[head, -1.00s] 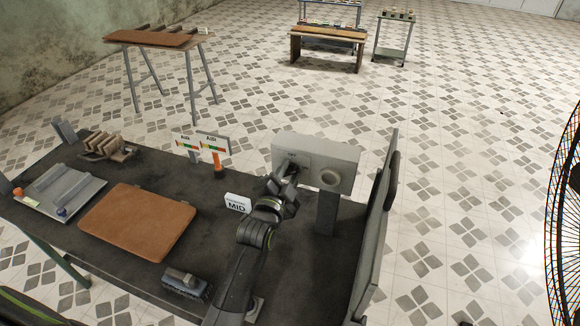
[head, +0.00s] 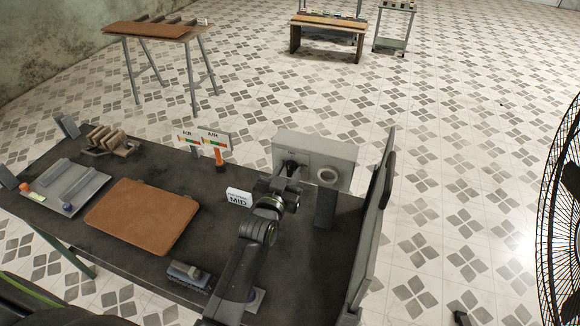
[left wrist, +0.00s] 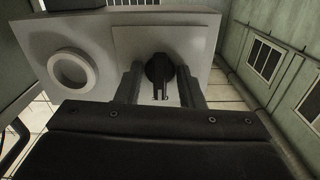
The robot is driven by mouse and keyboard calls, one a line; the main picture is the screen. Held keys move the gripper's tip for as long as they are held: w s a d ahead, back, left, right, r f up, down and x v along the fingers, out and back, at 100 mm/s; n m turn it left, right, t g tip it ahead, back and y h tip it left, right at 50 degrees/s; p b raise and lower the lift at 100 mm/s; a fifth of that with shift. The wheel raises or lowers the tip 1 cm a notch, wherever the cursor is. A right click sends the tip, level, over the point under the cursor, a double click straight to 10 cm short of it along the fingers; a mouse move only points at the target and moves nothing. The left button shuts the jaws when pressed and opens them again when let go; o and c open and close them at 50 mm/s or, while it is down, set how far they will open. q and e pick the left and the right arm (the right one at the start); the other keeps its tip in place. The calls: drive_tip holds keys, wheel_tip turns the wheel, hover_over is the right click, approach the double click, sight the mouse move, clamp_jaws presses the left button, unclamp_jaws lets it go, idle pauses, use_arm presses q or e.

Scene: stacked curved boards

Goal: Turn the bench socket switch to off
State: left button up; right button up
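The bench socket is a pale grey box (head: 315,150) on a dark post at the right end of the bench, with a round socket (head: 328,175). Its black rotary switch (left wrist: 160,70) shows in the left wrist view, with its narrow handle pointing down in that picture. My left gripper (head: 286,174) is at the switch, largely covering it in the head view. In the left wrist view its two fingers (left wrist: 160,88) stand either side of the switch, with gaps visible. A dark piece (head: 462,318) at the bottom edge may be my right gripper; its state is hidden.
An upright panel (head: 375,230) stands close right of the socket box. A fan (head: 565,200) is at far right.

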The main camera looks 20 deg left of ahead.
use_arm(q)
drive_tip(key=shift+s, duration=0.65)
drive_tip(key=s+b, duration=0.2)
drive_tip(key=s, duration=0.2)
drive_tip(key=shift+s+f, duration=0.1)
drive_tip(key=shift+s, duration=0.05)
drive_tip(key=shift+s+a+r+b, duration=0.1)
drive_tip(key=shift+s+r+b, duration=0.1)
drive_tip(key=shift+s+b, duration=0.4)
